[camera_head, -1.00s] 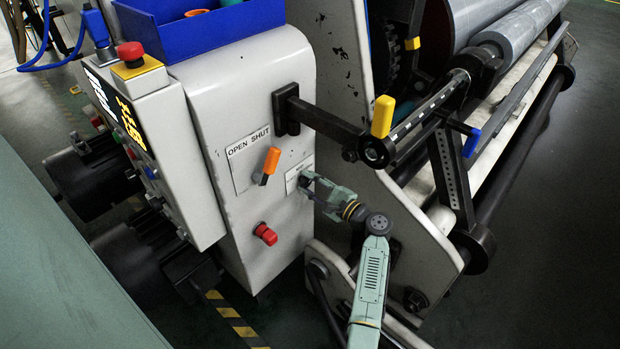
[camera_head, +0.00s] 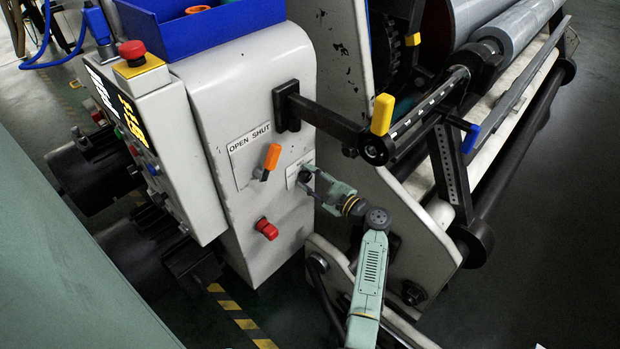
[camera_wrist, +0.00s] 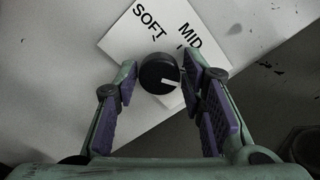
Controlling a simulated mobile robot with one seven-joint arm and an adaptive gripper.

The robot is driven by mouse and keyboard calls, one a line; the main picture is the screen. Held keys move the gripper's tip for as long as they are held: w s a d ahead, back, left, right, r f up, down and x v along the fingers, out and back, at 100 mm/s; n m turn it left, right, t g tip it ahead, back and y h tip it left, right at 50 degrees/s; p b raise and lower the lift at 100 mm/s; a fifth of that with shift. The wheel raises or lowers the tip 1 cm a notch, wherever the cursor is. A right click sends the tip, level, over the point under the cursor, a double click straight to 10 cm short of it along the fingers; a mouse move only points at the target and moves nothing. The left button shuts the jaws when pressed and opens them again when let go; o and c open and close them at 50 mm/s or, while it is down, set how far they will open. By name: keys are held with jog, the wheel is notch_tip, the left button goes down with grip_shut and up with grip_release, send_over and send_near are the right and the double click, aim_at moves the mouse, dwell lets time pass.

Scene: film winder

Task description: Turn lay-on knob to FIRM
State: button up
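The lay-on knob (camera_wrist: 159,73) is round and black with a white pointer line, which points to the lower right in the wrist view. It sits on a white label plate (camera_wrist: 125,38) reading SOFT and MID; no FIRM mark is visible, and my right finger covers part of the plate. My gripper (camera_wrist: 161,76) is open, with its purple-padded fingers on either side of the knob. A small gap shows on the left; on the right I cannot tell whether the finger touches. In the head view my gripper (camera_head: 312,181) is at the panel's label and mostly hides the knob.
An orange lever (camera_head: 271,158) on the OPEN/SHUT plate (camera_head: 246,150) is left of my gripper. A red knob (camera_head: 266,229) is below it. A black bar with a yellow handle (camera_head: 382,114) juts out above. The side frame (camera_head: 372,190) is close on the right.

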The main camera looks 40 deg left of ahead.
jog(key=shift+o, duration=1.2)
jog(key=s+d, duration=0.1)
jog(key=d, duration=1.1)
jog(key=shift+d, duration=0.1)
